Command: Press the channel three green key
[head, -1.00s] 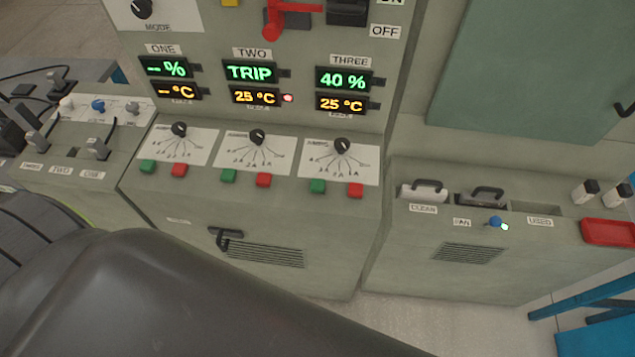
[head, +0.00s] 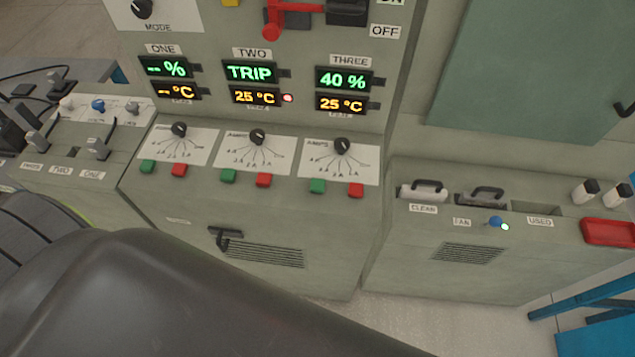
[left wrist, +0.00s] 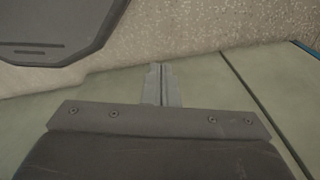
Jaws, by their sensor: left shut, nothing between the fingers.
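The channel three green key (head: 317,186) is on the sloped panel ledge in the head view, left of a red key (head: 356,190) and below the channel three knob (head: 342,146). The channel three displays (head: 344,80) read 40 % and 25 °C. In the left wrist view my left gripper (left wrist: 161,68) is shut and empty, with pale green cabinet surface and speckled floor beyond it. The key does not show there. In the head view a large dark arm link of mine fills the lower left, and no fingers show. My right gripper is not in view.
Channel two (head: 250,73) reads TRIP with a red light (head: 288,98) beside it. Green and red keys of channels one (head: 148,167) and two (head: 228,176) lie to the left. A black handle (head: 226,238) sticks out of the cabinet front.

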